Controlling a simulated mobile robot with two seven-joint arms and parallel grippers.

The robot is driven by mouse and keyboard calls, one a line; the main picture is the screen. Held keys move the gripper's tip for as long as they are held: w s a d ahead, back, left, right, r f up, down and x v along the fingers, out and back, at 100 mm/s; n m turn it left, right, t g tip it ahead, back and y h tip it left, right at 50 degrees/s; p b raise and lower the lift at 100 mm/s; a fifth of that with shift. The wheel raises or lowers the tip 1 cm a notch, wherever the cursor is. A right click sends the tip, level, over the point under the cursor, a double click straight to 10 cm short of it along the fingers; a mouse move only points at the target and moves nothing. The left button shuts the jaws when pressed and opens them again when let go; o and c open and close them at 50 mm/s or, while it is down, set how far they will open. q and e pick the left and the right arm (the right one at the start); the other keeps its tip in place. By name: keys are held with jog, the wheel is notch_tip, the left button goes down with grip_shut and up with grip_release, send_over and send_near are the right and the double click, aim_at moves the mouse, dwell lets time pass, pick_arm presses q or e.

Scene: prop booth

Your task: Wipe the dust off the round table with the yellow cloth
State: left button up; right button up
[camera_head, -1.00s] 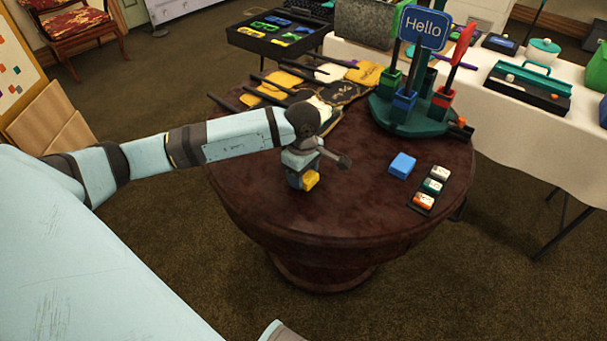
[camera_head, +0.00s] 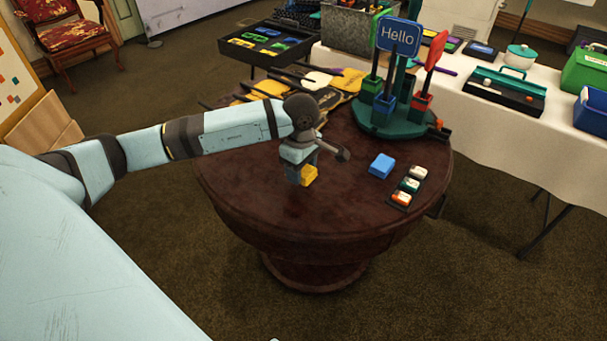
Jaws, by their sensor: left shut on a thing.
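The round table (camera_head: 330,215) has a dark reddish-brown, mottled top; I cannot make out a distinct dust patch on it. My left gripper (camera_head: 301,176) points down over the middle of the table and is shut on the yellow cloth (camera_head: 309,175). Only a small yellow part of the cloth shows beside the fingers; the rest is hidden by the gripper. The cloth is at or very close to the tabletop; contact is not clear. My right gripper is not in view.
A blue block (camera_head: 382,165) and a strip of small coloured pieces (camera_head: 409,187) lie right of my gripper. A green stand (camera_head: 391,126) with signs, including "Hello" (camera_head: 399,36), is behind them. Yellow and black flags (camera_head: 340,82) cover the back left. The table's front is clear.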

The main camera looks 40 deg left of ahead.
pick_arm(q)
jog(key=shift+r+p, duration=0.65)
jog(key=shift+r, duration=1)
